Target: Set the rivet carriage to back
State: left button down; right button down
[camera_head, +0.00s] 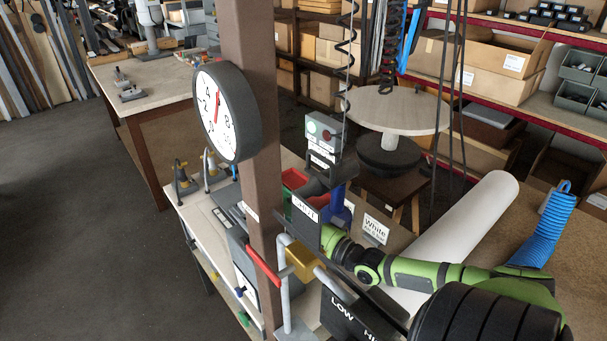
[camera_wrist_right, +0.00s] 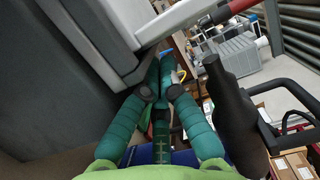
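I cannot tell for sure which part is the rivet carriage. In the head view a gold block (camera_head: 304,262) sits on a grey tube frame beside a red-handled lever (camera_head: 264,258). A dark plate marked SHUT (camera_head: 304,208) stands just behind it. My right arm comes in from the right, and its gripper is mostly hidden behind that plate. In the right wrist view my right gripper (camera_wrist_right: 165,62) has its fingers together, with no object clearly seen between them. A grey housing and a pale bar with a red end (camera_wrist_right: 240,6) are close by. My left gripper is not in view.
A brown post (camera_head: 257,110) with a round dial (camera_head: 222,110) stands in front of the bench. A dark LOW/HIGH plate (camera_head: 358,318) is at the bottom. A box with green and red buttons (camera_head: 322,132) hangs behind. A white roll (camera_head: 460,225) lies right. Open floor is at left.

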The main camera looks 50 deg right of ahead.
jog(key=shift+w+a+r, duration=0.1)
jog(key=shift+a+r, duration=0.05)
jog(key=shift+a, duration=0.4)
jog(key=shift+d, duration=0.25)
jog(key=shift+d+f, duration=0.15)
jog(key=shift+f, duration=0.05)
jog(key=shift+s, duration=0.45)
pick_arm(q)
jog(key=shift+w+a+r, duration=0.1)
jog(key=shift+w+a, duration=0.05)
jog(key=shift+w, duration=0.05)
pick_arm(e)
jog(key=s+d, duration=0.1)
jog(key=s, duration=1)
jog(key=shift+d, duration=0.35)
